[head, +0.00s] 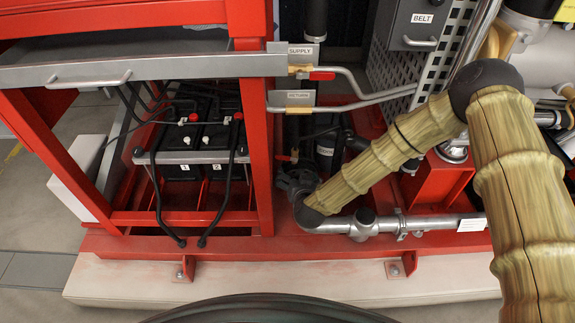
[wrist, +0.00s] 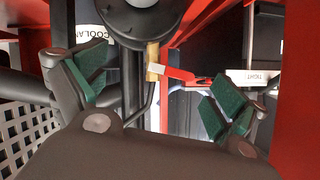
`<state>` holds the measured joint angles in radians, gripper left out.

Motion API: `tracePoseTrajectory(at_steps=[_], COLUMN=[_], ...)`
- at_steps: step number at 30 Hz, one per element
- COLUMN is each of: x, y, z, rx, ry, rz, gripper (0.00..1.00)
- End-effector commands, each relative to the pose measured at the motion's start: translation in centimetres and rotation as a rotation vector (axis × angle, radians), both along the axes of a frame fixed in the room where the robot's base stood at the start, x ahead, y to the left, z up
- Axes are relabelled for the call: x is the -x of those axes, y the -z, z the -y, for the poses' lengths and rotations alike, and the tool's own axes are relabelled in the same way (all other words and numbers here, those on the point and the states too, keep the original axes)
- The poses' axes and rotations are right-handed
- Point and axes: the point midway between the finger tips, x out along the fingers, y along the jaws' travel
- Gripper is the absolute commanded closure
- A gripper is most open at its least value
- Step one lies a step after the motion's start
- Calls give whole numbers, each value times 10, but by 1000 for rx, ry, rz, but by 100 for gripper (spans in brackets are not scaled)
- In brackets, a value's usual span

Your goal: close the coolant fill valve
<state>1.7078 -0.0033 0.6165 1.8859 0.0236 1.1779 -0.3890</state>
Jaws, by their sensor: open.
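The coolant fill valve shows in the wrist view as a brass body (wrist: 152,65) with a red lever (wrist: 185,75) pointing right, its near end pale. A thin pipe runs down from the valve. My gripper (wrist: 158,80) is open, with green pads on either side of the valve and lever. The right pad is close to the lever's right end; whether it touches I cannot tell. In the head view my gripper (head: 292,184) is low behind the red post, just below a small red lever (head: 284,158). My arm hides part of the area.
A white tag reading TIGHT (wrist: 253,77) is right of the lever. A COOLANT label (wrist: 95,32) is at the upper left. Red frame members (head: 255,140) stand close by. Supply (head: 322,76) and return pipes run above. Batteries (head: 200,135) sit to the left.

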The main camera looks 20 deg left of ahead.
Motion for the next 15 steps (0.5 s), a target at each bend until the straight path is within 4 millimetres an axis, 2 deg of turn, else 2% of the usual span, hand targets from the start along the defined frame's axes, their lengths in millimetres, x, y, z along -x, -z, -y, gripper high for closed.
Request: tracePoseTrajectory(at_steps=[1,3,6,15], x=[-9,-18,-25,-55], y=[-6,-15,-20,-7], z=[-11,-20,-26,-39], rx=[-10,-14,-16,-17], ry=[8,16,21,21], rz=[27,55,71,72], gripper=[3,3,3,3])
